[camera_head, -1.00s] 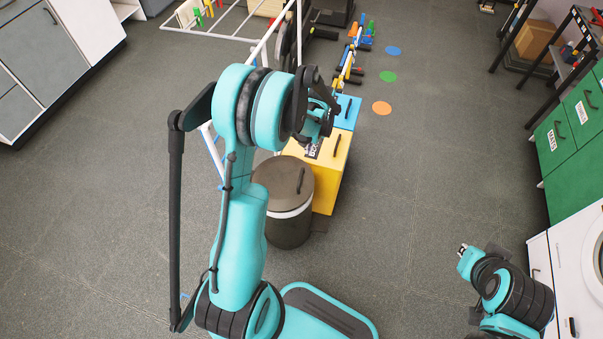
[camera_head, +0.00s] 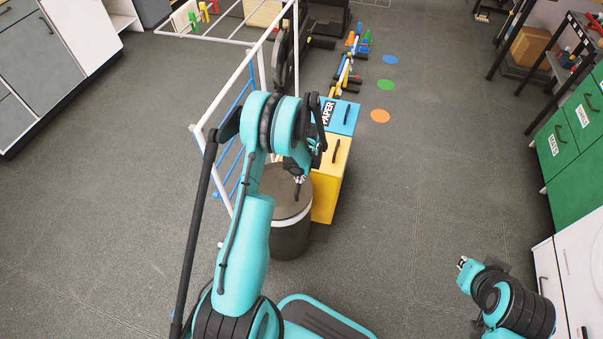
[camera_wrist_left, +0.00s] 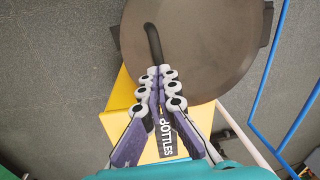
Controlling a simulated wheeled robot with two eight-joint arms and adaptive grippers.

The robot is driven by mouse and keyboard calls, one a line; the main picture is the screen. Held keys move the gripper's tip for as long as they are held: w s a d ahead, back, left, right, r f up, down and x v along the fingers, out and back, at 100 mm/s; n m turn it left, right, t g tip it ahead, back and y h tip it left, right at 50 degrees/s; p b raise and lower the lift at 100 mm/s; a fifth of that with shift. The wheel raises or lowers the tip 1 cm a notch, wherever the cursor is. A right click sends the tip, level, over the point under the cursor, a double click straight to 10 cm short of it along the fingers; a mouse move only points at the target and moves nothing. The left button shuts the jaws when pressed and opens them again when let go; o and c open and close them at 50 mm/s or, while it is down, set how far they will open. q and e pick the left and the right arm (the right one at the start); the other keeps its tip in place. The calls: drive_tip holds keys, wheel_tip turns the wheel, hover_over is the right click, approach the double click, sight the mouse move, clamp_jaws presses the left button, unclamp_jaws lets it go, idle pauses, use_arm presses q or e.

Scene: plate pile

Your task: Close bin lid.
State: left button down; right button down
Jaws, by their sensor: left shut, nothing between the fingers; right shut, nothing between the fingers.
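The round grey-brown bin (camera_head: 290,240) stands on the floor in front of the yellow bin. Its brown lid (camera_head: 282,207) lies over its top; I cannot tell whether it sits flush. In the left wrist view the lid (camera_wrist_left: 190,45) fills the upper middle, with a black curved handle (camera_wrist_left: 152,42). My left gripper (camera_head: 299,184) is shut and empty over the lid's right part. In the left wrist view its fingertips (camera_wrist_left: 164,70) are at the lower end of the handle; touching or just above, I cannot tell. My right gripper (camera_head: 462,262) is shut and empty, far right.
A yellow bin (camera_head: 328,187) and a blue bin (camera_head: 343,117) labelled PAPER stand behind the round bin. A white rack frame (camera_head: 228,95) stands to its left. Green cabinets (camera_head: 575,135) and a white appliance (camera_head: 575,265) line the right. The middle floor is clear.

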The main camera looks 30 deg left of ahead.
sight(302, 191)
use_arm(q)
drive_tip(key=shift+a+f, duration=0.15)
drive_tip(key=shift+f, duration=0.7)
drive_tip(key=shift+d+f+y, duration=0.6)
drive_tip(key=shift+d+f, duration=0.05)
drive_tip(key=shift+f, duration=0.55)
drive_tip(key=shift+w+a, duration=0.1)
drive_tip(key=a+p+v, duration=0.1)
drive_tip(key=p+v, duration=0.4)
drive_tip(key=v, duration=0.9)
